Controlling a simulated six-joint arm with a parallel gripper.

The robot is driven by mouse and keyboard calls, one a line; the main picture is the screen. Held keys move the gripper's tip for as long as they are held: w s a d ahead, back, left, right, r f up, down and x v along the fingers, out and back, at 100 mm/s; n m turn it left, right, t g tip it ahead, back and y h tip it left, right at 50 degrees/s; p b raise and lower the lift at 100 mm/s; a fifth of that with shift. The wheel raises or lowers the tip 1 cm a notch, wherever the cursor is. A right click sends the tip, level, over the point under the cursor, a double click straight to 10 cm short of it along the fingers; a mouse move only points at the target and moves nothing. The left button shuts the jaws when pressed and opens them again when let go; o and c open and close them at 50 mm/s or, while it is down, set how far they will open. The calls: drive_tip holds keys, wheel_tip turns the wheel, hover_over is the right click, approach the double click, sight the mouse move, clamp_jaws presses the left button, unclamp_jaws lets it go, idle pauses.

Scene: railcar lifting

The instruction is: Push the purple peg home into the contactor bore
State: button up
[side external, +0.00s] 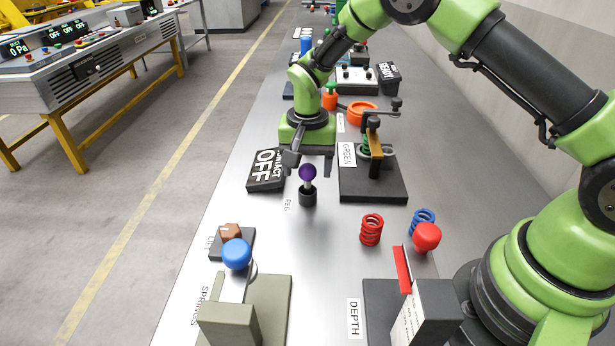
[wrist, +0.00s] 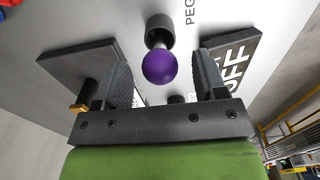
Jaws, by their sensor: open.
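The purple peg (side external: 307,173) has a round purple head on a pale shank and stands upright in a short dark cylinder, the bore (side external: 308,195), on the metal bench by the PEG label. In the wrist view the purple head (wrist: 160,67) shows in front of the dark bore (wrist: 160,28), with a short pale length of shank between them. My gripper (side external: 306,168) points down over the peg. Its two dark fingers are apart, and in the wrist view (wrist: 164,78) the purple head lies between them with clear space on both sides. Nothing is held.
A black CONTACT OFF sign (side external: 266,170) stands left of the peg. A dark plate with a clamp-like fixture (side external: 374,190) stands to the right. Red (side external: 371,230) and blue (side external: 423,221) springs and a blue-knobbed fixture (side external: 237,254) are nearer the camera. Bench around the bore's front is clear.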

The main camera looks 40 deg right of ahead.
sight(307, 178)
wheel_tip(307, 178, down, 4)
drive_tip(key=shift+r, duration=0.25)
drive_tip(key=shift+c, duration=0.2)
drive_tip(key=c, duration=1)
drive_tip(key=shift+r, duration=0.1)
drive_tip(key=r, duration=0.9)
drive_tip(key=shift+d+r, duration=0.2)
drive_tip(key=shift+d, duration=0.2)
drive_tip(key=s+d+r+m, duration=0.1)
drive_tip(key=s+d+m, duration=0.1)
drive_tip(key=d, duration=0.7)
drive_tip(key=s+d+r+m, duration=0.2)
drive_tip(key=d+m, duration=0.2)
drive_tip(key=d, duration=0.5)
drive_tip(key=shift+s+d, duration=0.3)
drive_tip(key=shift+d, duration=0.05)
